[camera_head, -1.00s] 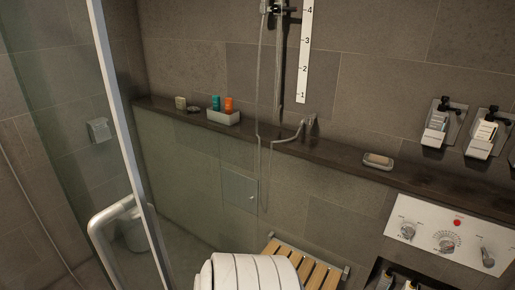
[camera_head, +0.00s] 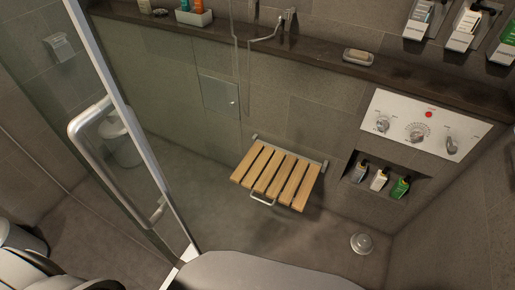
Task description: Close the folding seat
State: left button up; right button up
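The folding seat (camera_head: 276,176) is mounted low on the tiled shower wall, near the middle of the view. It has several light wooden slats on a metal frame and is folded down, standing out from the wall. A thin metal loop (camera_head: 263,202) shows at its front edge. Nothing rests on the seat. Neither of my grippers can be made out. White and black parts at the bottom left corner may belong to my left arm, but no fingertips show.
A glass door with a metal frame and large handle (camera_head: 88,118) stands at left. A control panel (camera_head: 422,126) and a niche with small bottles (camera_head: 379,179) are right of the seat. A stone ledge (camera_head: 325,52) runs above. The floor below the seat is mostly clear.

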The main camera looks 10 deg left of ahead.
aim_at(274, 192)
jog(key=u, duration=0.05)
jog(key=i, duration=0.5)
jog(key=k, duration=0.45)
jog(key=u, duration=0.85)
jog(key=i, duration=0.35)
jog(key=u, duration=0.3)
